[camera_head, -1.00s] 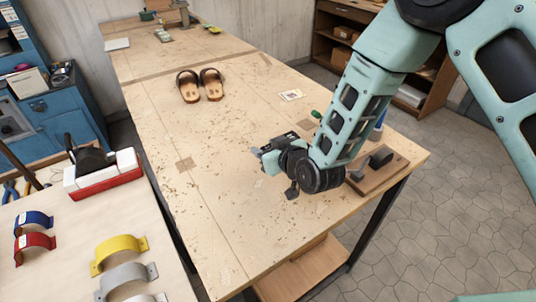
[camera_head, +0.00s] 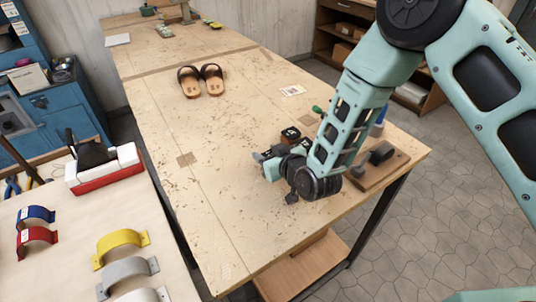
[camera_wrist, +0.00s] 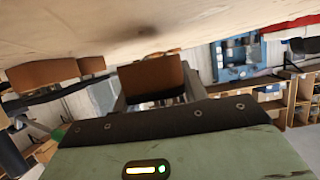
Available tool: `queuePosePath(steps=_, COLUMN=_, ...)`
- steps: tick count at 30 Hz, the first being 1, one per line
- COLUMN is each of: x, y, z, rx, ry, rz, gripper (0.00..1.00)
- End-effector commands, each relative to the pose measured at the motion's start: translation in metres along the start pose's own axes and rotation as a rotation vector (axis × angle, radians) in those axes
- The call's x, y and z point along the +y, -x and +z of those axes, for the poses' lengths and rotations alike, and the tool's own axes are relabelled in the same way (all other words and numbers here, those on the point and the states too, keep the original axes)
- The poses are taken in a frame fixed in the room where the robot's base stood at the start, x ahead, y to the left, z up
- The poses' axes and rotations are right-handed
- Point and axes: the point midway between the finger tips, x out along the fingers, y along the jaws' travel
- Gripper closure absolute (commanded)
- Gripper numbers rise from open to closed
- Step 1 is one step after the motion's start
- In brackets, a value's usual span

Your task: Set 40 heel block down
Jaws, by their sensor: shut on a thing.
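My gripper (camera_head: 267,158) is low over the near middle of the workbench, pointing left. In the wrist view, which is upside down, a brown heel block (camera_wrist: 150,78) sits between the grey fingers, and the gripper is shut on it. The block's lower edge is at or just above the bench top, with a dark shadow beside it; I cannot tell if it touches. Its number is not readable. Another dark-topped block (camera_head: 290,134) stands just behind the gripper. Brown block shapes (camera_wrist: 42,73) also show left of the held one in the wrist view.
The workbench (camera_head: 225,215) is clear in front and left of the gripper. Sandals (camera_head: 202,82) lie farther back, with a small card (camera_head: 292,90) to their right. A wooden board with a dark fixture (camera_head: 378,160) is right of my wrist. A side table (camera_head: 70,270) holds coloured arches.

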Motion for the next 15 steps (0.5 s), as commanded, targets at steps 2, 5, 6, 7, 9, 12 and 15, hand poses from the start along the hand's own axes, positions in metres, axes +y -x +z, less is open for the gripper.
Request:
queuePosePath(steps=2, x=-0.0002, y=-0.0016, z=0.0080, rx=-0.007, ry=0.000, rz=0.000, gripper=0.83)
queuePosePath(steps=5, x=-0.0003, y=-0.0013, z=0.0087, rx=-0.010, ry=0.000, rz=0.000, gripper=0.54)
queuePosePath(steps=6, x=-0.0003, y=-0.0013, z=0.0093, rx=-0.011, ry=0.000, rz=0.000, gripper=0.43)
queuePosePath(steps=7, x=-0.0002, y=-0.0014, z=0.0098, rx=-0.012, ry=0.000, rz=0.000, gripper=0.35)
queuePosePath(steps=9, x=-0.0003, y=-0.0014, z=0.0108, rx=-0.013, ry=0.000, rz=-0.001, gripper=0.35)
queuePosePath(steps=12, x=-0.0003, y=-0.0015, z=0.0115, rx=-0.014, ry=0.000, rz=-0.001, gripper=0.35)
queuePosePath(steps=15, x=-0.0002, y=-0.0013, z=0.0117, rx=-0.015, ry=0.000, rz=-0.001, gripper=0.35)
